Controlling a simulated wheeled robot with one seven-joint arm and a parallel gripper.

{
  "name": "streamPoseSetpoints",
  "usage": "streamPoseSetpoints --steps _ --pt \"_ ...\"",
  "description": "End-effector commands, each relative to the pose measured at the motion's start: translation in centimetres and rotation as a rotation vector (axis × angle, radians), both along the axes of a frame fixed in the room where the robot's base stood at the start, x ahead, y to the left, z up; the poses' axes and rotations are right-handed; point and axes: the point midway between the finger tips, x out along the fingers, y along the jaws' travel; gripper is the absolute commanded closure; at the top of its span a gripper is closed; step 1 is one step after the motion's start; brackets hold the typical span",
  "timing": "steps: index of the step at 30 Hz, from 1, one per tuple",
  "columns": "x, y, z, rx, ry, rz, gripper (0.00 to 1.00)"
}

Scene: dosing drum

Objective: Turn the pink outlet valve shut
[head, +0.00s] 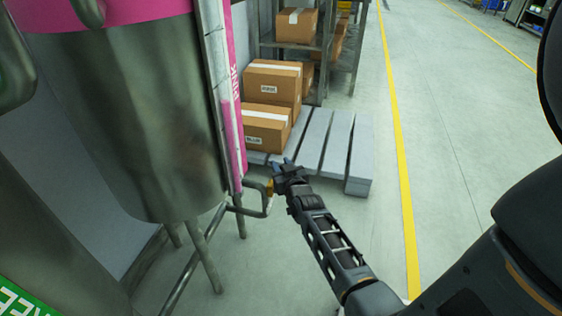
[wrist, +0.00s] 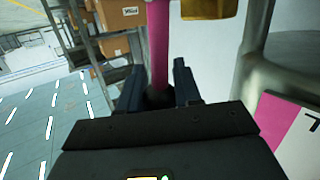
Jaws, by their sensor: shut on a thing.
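The pink outlet valve's lever (wrist: 158,45) runs down between the two fingers of my gripper (wrist: 158,88) in the wrist view. My gripper is shut on the lever near its end. The valve's brass body (wrist: 208,8) shows at the top edge of the wrist view, right of the lever. In the head view my gripper (head: 283,165) is beside the brass valve (head: 270,187), at the lower right of the steel drum (head: 130,110) with the pink band. The lever is hidden there by my gripper.
A bent outlet pipe (head: 250,212) and drum legs (head: 204,258) stand just left of my arm. A grey pallet (head: 340,150) with cartons (head: 268,125) lies behind my gripper, with a shelf rack (head: 325,60) beyond. The floor (head: 460,130) to the right is clear.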

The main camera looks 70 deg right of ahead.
Motion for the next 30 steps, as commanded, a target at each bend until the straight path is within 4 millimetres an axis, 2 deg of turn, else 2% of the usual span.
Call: streamPoseSetpoints --steps 2,11,30 --pt "0.1 -0.3 0.4 0.049 0.005 0.000 1.00" --pt "0.3 -1.9 -0.8 0.279 0.022 0.002 1.00" --pt "0.5 -4.9 -5.2 0.886 0.066 0.001 1.00"
